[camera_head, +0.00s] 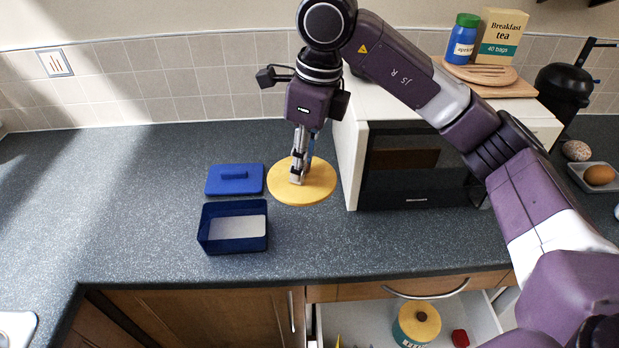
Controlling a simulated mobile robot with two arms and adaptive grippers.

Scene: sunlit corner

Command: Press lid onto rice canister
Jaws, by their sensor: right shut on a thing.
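My right gripper (298,180) points down over the counter, left of the microwave. It is shut on the middle of a round yellow lid (318,190), apparently by a small raised grip that the fingers mostly hide. I cannot tell whether the lid touches the counter. A round teal and cream canister (405,334) stands in the open drawer at the bottom, with a yellow top and a darker knob. Its label is too small to read, so I cannot tell whether it is the rice canister. My left gripper is not in view.
Left of the yellow lid are an open blue box (234,247) with a pale inside and a flat blue lid (214,181). A microwave (410,180) stands right. The open drawer (482,318) also holds a red item (460,338). The left counter is clear.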

